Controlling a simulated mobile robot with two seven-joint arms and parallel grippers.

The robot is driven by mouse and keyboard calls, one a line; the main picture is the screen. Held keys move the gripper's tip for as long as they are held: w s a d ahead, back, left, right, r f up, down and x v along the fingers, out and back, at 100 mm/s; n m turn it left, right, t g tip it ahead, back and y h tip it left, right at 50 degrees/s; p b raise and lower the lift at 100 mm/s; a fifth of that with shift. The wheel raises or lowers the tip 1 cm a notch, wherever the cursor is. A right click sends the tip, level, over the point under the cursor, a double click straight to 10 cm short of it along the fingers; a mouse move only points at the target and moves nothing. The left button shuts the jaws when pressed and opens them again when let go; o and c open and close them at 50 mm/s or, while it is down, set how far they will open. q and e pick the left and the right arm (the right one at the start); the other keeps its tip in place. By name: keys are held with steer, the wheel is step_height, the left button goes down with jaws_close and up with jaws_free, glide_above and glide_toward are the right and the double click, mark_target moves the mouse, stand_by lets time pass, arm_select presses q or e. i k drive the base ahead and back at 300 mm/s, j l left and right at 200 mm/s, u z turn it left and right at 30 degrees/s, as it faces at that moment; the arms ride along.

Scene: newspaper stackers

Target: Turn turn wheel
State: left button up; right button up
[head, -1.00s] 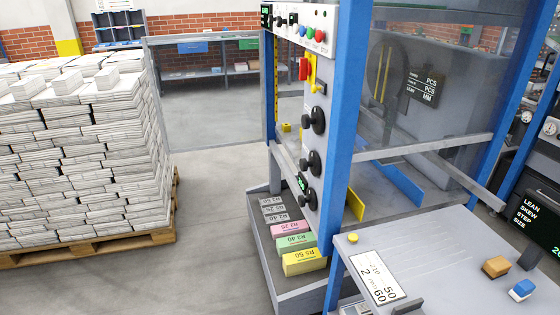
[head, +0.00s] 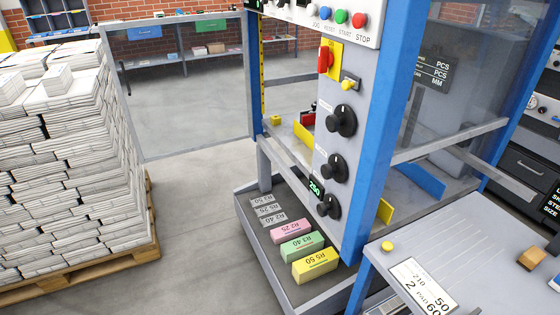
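A grey panel on the blue-framed stacker carries three black round hand knobs, each with a protruding grip: an upper knob (head: 342,121), a middle knob (head: 334,168) and a lower knob (head: 328,206). I cannot read a label that tells which one is the turn wheel. A small green display (head: 315,188) reading 250 sits beside the lower knob. Above the knobs are a red rotary switch (head: 325,59) on a yellow plate and a row of coloured buttons (head: 342,17). Neither of my grippers is in view.
Coloured labelled blocks lie in a grey tray (head: 285,290) below the panel. A grey table (head: 480,240) juts out at the lower right. A tall newspaper stack (head: 75,170) on a pallet (head: 95,268) stands left. Grey floor (head: 195,200) between is clear.

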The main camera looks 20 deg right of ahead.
mark_target(336, 169)
steer(key=i+j+u, duration=0.25)
steer(key=i, duration=0.35)
steer(key=i+u, duration=0.25)
steer(key=i, duration=0.4)
steer(key=i+z, duration=0.35)
steer(key=i+j+z, duration=0.15)
steer(key=z, duration=0.25)
steer(key=i+j+z, duration=0.15)
steer(key=z, duration=0.2)
steer(key=i+j+z, duration=0.1)
steer(key=z, duration=0.35)
steer(key=i+j+z, duration=0.15)
steer(key=z, duration=0.35)
steer(key=i+j+z, duration=0.25)
steer(key=z, duration=0.2)
steer(key=i+j+z, duration=0.1)
steer(key=j+z, duration=0.2)
steer(key=z, duration=0.2)
steer(key=j+z, duration=0.25)
steer(key=z, duration=0.2)
steer(key=i+j, duration=0.05)
